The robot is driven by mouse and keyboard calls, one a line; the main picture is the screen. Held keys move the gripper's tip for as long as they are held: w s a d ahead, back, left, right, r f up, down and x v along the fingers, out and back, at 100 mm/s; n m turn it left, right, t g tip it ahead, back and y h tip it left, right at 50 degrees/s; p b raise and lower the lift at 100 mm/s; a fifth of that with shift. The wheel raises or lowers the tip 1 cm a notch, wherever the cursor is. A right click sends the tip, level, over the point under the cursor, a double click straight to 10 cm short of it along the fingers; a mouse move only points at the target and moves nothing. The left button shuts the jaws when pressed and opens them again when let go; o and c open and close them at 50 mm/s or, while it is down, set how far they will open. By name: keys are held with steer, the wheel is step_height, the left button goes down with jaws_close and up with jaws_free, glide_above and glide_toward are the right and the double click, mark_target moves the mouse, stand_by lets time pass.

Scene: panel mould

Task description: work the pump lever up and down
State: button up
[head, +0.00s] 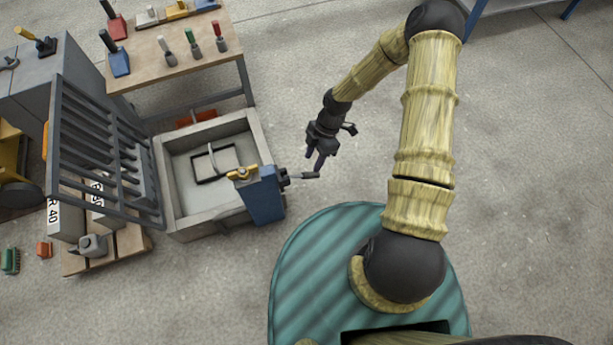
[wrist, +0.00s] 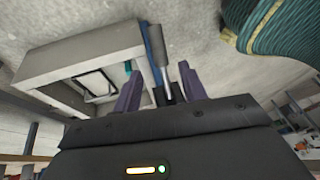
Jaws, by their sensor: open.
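The pump is a blue box (head: 263,196) with a yellow fitting on top, at the front right corner of the grey mould. Its lever (head: 303,176) sticks out to the right, roughly level, with a dark grey grip at its end. My gripper (head: 319,166) hangs close by the lever's outer end, fingers pointing down. In the wrist view, my gripper's two purple fingers (wrist: 161,72) are open. The lever's bright rod and dark grip (wrist: 157,40) appear in the gap between them. I cannot tell whether either finger touches the lever.
The square grey mould (head: 255,130) holds a dark frame. A barred grey rack (head: 85,150) stands at its left. A wooden table (head: 180,55) with coloured tools stands behind. My teal base is in front. The floor to the right (head: 530,180) is clear.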

mark_target(308, 173)
steer(key=b+x, duration=0.2)
steer(key=x, duration=0.6)
steer(key=shift+c, duration=0.2)
jaws_close()
